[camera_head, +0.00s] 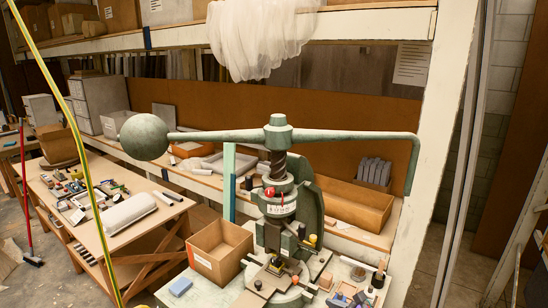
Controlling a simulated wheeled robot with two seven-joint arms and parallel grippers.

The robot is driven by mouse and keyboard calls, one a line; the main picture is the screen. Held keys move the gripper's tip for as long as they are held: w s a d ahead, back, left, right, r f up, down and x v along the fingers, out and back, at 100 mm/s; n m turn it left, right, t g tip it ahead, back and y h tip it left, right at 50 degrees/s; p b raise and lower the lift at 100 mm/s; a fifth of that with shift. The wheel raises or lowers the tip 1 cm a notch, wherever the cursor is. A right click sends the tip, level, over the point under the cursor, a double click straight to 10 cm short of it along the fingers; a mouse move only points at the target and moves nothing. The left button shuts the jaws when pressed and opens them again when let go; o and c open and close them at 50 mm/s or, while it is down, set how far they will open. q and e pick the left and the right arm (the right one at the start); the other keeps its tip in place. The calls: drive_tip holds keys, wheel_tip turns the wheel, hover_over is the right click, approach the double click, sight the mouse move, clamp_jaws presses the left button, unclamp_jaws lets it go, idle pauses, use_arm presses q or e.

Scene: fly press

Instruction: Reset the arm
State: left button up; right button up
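The green fly press (307,205) stands on the bench at the centre right. Its long arm (225,135) lies roughly level across the top of the screw (278,165). A round ball weight (144,137) is on the arm's left end. At the right end the arm bends down into a handle (412,168). The ram and lower tooling sit over the press bed (272,278), where small parts are hard to make out. Neither of my grippers shows in the view.
An open cardboard box (220,250) and a blue block (180,286) are left of the press. Small items lie at its right. A workbench with tools (110,205) stands at the left. A yellow-green cable (75,130) hangs in front. White mesh (262,40) hangs above the arm.

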drive_tip(key=s+a+f+n+g+h+b, duration=0.2)
drive_tip(key=s+f+n+g, duration=0.1)
drive_tip(key=s+f+n, duration=0.4)
drive_tip(key=s+a+f+n+g+h+b, duration=0.1)
drive_tip(key=s+a+f+n+g+b, duration=0.1)
drive_tip(key=s+f+n, duration=0.6)
drive_tip(key=s+a+f+n+g+h+b, duration=0.1)
drive_tip(key=s+f+n+g+b, duration=0.3)
drive_tip(key=s+f+n, duration=0.4)
drive_tip(key=s+f, duration=0.3)
drive_tip(key=f, duration=0.3)
drive_tip(key=s+f+h, duration=0.1)
drive_tip(key=s+f, duration=0.2)
drive_tip(key=f, duration=0.3)
drive_tip(key=shift+s+a+f+h, duration=0.25)
drive_tip(key=shift+s+a+h, duration=0.05)
drive_tip(key=shift+a, duration=0.1)
